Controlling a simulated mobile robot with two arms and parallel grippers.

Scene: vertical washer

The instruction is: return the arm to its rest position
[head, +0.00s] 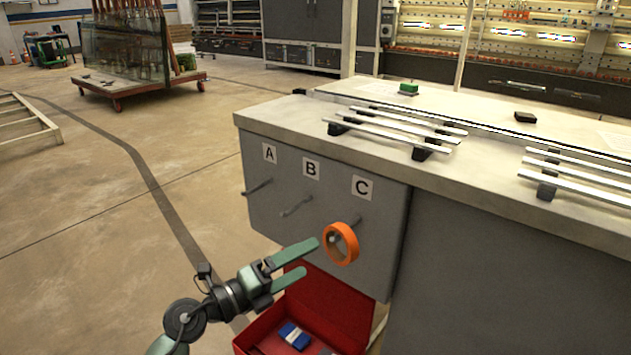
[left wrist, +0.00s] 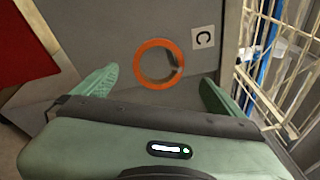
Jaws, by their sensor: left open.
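My left gripper (head: 300,265) is open and empty, in front of the grey cabinet side, with its fingers apart. An orange ring (head: 343,258) hangs on the peg under label C (head: 362,187). In the head view the upper fingertip is close to the ring's left edge; I cannot tell whether they touch. In the left wrist view (left wrist: 160,88) the gripper's fingers stand on both sides of the orange ring (left wrist: 139,70), with the ring ahead of them. Pegs under labels A (head: 269,153) and B (head: 311,168) are bare. My right gripper is not in view.
A red open box (head: 330,300) with a blue and white item (head: 294,335) stands below the pegs. The worktop (head: 290,115) above holds metal rails (head: 390,130), a green block (head: 408,89) and a black block (head: 525,117).

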